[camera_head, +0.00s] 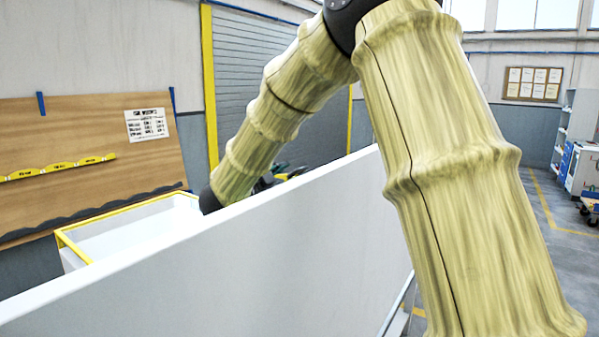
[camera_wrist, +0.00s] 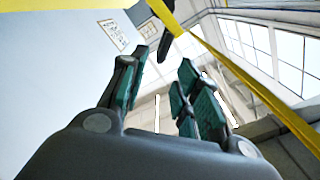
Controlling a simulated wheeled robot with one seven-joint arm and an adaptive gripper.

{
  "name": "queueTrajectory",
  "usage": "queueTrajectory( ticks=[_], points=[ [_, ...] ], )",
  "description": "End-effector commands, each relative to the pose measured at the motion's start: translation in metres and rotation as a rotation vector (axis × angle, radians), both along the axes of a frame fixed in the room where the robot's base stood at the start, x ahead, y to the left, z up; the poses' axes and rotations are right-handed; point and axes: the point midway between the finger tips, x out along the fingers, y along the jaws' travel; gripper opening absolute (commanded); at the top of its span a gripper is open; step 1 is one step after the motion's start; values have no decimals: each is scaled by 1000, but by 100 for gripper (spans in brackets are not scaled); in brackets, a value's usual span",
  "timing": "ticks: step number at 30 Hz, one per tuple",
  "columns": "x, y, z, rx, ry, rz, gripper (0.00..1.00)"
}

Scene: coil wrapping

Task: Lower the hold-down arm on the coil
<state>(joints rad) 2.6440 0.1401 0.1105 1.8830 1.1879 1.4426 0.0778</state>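In the wrist view my gripper (camera_wrist: 163,70) has its two dark, green-padded fingers spread apart, with nothing between the pads. A short dark piece (camera_wrist: 166,42), like a handle, shows just beyond the fingertips beside a yellow bar (camera_wrist: 165,17); I cannot tell whether they belong to the hold-down arm. In the head view my gripper (camera_head: 268,181) shows only in part, behind the top edge of a white panel. No coil can be made out in either view.
The long white panel (camera_head: 240,255) crosses the head view and hides what lies behind it. A white box-like structure with a yellow rim (camera_head: 125,209) is at left, before a wooden board (camera_head: 70,150). Open floor (camera_head: 560,215) and shelves (camera_head: 578,125) are at right.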

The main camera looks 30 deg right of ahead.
Motion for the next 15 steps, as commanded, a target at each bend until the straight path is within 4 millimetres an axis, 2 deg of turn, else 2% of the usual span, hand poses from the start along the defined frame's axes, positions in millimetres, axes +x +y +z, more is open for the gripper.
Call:
queueTrajectory(
  ticks=[9,15],
  points=[
    [30,-48,-3,2,7,-1,32],
    [38,-74,-4,1,7,-3,32]
  ],
)
